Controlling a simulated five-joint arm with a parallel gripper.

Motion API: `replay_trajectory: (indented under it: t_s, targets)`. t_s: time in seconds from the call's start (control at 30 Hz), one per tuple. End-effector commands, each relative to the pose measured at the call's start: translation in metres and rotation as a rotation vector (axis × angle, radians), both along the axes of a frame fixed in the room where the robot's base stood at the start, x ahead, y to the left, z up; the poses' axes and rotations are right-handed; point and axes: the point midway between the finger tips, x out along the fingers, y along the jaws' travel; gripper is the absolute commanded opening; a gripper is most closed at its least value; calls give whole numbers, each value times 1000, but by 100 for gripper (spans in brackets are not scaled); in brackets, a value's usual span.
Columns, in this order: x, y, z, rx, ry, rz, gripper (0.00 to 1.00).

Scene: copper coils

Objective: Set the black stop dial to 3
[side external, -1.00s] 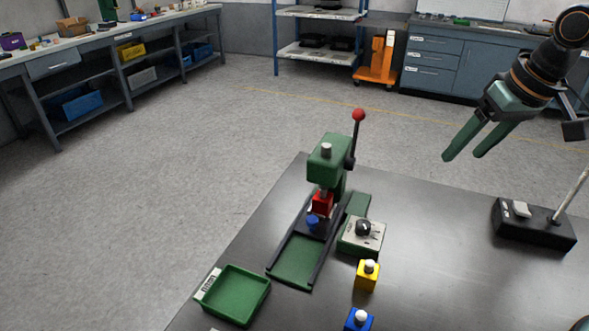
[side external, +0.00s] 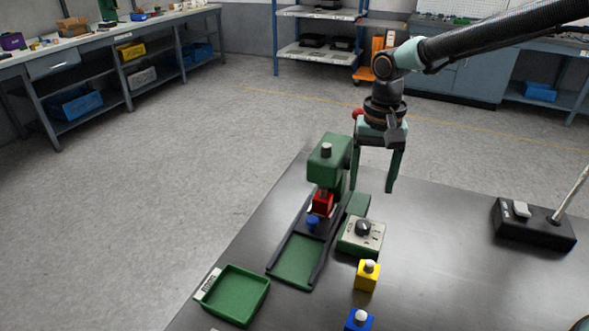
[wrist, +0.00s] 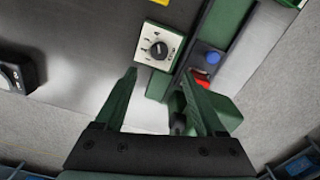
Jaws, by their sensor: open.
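The black stop dial (side external: 363,227) is a round knob on top of a small pale box (side external: 373,240) with a green base, on the metal table beside the green press. In the wrist view the dial (wrist: 158,50) shows from above with a light pointer line and marks around it, too small to read. My gripper (side external: 372,187) is open and empty, pointing down above and behind the dial box. In the wrist view its two green fingers (wrist: 158,80) are spread, with the dial ahead of them.
The green press (side external: 328,160) with a red block (side external: 322,203) and blue knob stands left of the dial. A yellow block (side external: 367,275), a blue block (side external: 359,320) and a green tray (side external: 236,295) are nearer. A black switch box (side external: 534,225) stands right.

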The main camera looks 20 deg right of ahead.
Motion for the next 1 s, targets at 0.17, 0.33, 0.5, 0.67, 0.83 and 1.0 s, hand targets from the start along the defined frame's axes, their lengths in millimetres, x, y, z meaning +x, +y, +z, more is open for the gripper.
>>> replay_trajectory:
  t_s: [0.17,0.33,0.5,0.67,0.83,1.0]
  targets:
    - [-1,-1,-33,-1,5,1,72]
    - [-2,-1,-66,-1,5,2,72]
    - [-1,-1,-91,-1,3,2,72]
    - [-1,-1,-104,0,1,2,72]
    - [-1,-1,-108,0,0,2,72]
    - [-1,-1,-108,0,0,2,72]
